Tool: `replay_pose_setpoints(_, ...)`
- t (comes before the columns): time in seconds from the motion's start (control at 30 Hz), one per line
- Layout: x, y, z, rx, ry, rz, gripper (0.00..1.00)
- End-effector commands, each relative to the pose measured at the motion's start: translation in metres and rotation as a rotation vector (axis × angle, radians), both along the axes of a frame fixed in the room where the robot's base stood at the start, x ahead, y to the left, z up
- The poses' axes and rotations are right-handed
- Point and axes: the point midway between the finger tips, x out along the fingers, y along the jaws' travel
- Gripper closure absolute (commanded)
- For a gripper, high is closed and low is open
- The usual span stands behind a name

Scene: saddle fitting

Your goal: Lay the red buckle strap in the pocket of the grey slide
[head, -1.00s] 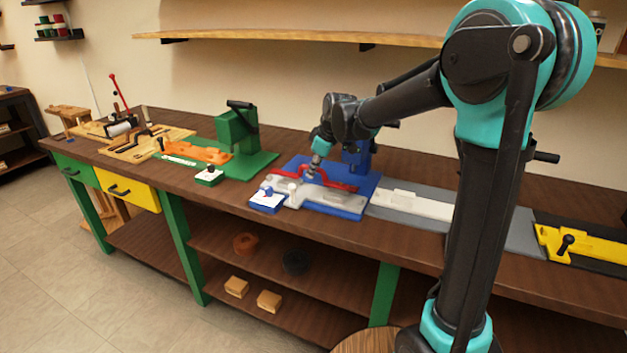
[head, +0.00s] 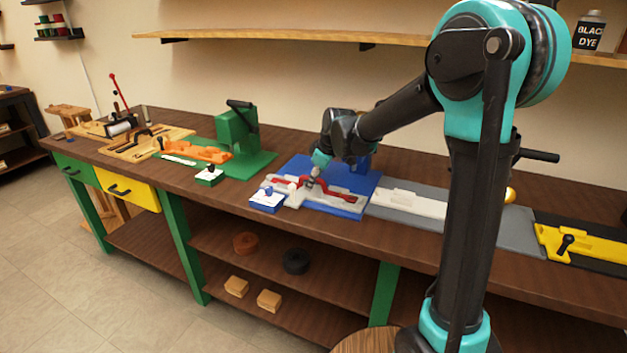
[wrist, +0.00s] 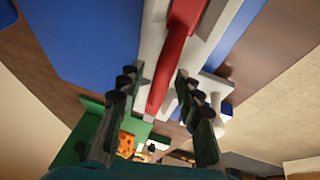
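The red buckle strap (head: 330,183) lies lengthwise over the pale grey slide (head: 335,202) at the blue station. It also shows in the wrist view (wrist: 178,45), running between the two fingers with pale grey surface on both sides. The pocket is largely hidden by the strap and gripper, so I cannot tell how deep the strap sits.
The blue base plate (head: 365,182) carries the slide, with a blue upright behind it. A green press (head: 237,130) stands further left. A grey rail (head: 410,203) and yellow fixture (head: 575,243) lie right.

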Motion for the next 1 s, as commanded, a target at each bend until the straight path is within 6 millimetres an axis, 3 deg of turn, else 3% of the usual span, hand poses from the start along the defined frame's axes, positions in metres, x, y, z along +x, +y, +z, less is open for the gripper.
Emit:
replay_pose_setpoints(0.33, -0.003, -0.003, 0.012, 0.0, 0.0, 0.0, 0.65)
replay_pose_setpoints(0.7, -0.025, -0.025, 0.078, 0.001, 0.001, -0.002, 0.65)
replay_pose_setpoints(1.0, -0.035, -0.035, 0.109, 0.0, 0.0, 0.0, 0.65)
